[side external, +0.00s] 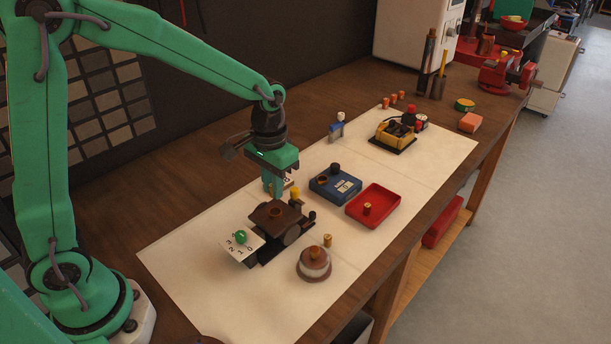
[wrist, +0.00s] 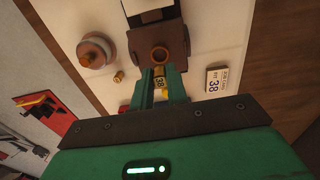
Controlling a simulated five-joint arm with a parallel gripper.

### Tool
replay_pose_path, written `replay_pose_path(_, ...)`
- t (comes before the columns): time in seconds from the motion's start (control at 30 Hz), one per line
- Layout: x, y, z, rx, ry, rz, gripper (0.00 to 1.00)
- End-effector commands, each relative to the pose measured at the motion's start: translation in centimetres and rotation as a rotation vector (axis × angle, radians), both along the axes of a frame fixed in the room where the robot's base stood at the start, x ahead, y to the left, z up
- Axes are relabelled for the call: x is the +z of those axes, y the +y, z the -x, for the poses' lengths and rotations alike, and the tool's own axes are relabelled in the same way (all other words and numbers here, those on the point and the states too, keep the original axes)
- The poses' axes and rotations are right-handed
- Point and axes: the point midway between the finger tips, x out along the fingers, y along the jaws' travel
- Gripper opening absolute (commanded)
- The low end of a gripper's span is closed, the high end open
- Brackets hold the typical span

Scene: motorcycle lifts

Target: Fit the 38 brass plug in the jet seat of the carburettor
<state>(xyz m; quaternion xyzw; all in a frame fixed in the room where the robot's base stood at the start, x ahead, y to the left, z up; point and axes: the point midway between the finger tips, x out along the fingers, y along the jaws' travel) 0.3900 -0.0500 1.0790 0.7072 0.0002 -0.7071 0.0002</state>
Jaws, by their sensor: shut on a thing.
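The carburettor (side external: 268,219) is a dark brown block on the white mat, with a round ring-shaped jet seat (side external: 277,212) on its top. The seat shows as an open brown ring in the wrist view (wrist: 161,55). My gripper (side external: 272,192) points down just behind and above the carburettor. In the wrist view, my gripper (wrist: 160,76) is shut on the brass plug marked 38 (wrist: 159,82), which sits between the fingers, apart from the ring. The side view does not show the held plug clearly. A white card marked 38 (wrist: 216,80) lies beside the gripper.
A numbered white plate with a green ball (side external: 240,237) adjoins the carburettor. A round tin (side external: 314,264) and a loose brass plug (side external: 327,240) stand in front. A blue box (side external: 322,192) and a red tray (side external: 388,193) are to the right. The mat's near left is clear.

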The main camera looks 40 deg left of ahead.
Motion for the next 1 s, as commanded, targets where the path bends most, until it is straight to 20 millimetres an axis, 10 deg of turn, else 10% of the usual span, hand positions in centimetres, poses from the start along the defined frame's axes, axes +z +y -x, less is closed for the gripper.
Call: replay_pose_path(1.0, -4.0, 0.0, 0.0, 0.000, -0.001, 0.000, 0.00)
